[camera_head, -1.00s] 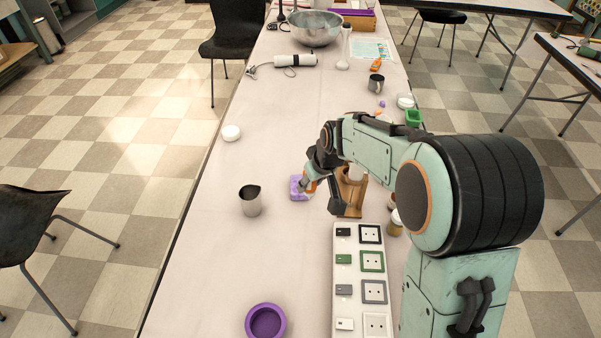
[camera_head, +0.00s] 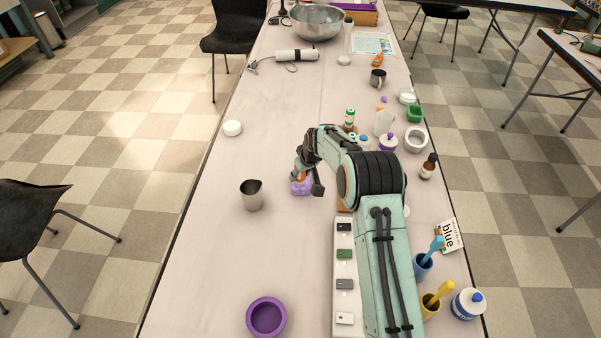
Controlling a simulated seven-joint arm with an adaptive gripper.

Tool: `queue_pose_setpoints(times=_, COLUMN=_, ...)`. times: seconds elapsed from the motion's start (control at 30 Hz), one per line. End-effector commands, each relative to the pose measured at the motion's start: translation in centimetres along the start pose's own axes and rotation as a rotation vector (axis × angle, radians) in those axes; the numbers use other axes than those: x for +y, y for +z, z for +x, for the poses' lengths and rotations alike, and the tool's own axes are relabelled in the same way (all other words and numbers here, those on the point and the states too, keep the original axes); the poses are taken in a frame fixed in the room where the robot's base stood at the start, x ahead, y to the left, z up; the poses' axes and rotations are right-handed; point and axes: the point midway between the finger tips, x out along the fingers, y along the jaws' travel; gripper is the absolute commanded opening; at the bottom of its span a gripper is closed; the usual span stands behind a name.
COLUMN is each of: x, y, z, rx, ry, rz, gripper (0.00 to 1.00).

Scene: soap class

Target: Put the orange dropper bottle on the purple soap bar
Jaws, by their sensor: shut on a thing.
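The purple soap bar (camera_head: 302,188) lies on the table left of centre, partly hidden by my gripper. My gripper (camera_head: 304,176) is over the soap bar, shut on the orange dropper bottle (camera_head: 298,168). Only a small orange part of the bottle shows beside the dark fingers. I cannot tell whether the bottle touches the soap.
A metal pitcher (camera_head: 252,196) stands left of the soap, with a purple bowl (camera_head: 266,333) nearer. A white switch panel (camera_head: 344,302) lies beside my arm. The table left of the soap is mostly clear.

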Motion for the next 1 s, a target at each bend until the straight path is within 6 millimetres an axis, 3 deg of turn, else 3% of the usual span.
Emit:
queue_pose_setpoints(times=0.27, x=0.0, y=0.1, z=0.2, rx=0.000, ry=0.000, rz=0.000, gripper=0.04)
queue_pose_setpoints(times=0.3, x=0.0, y=0.1, z=0.2, rx=0.000, ry=0.001, rz=0.000, gripper=0.36)
queue_pose_setpoints(times=0.37, x=0.0, y=0.1, z=0.2, rx=0.000, ry=0.001, rz=0.000, gripper=0.55)
queue_pose_setpoints(times=0.77, x=0.0, y=-0.1, z=-0.5, rx=0.001, ry=0.001, rz=0.000, gripper=0.56)
queue_pose_setpoints(times=1.0, x=0.1, y=-0.1, z=-5.2, rx=0.003, ry=0.003, rz=0.000, gripper=0.56)
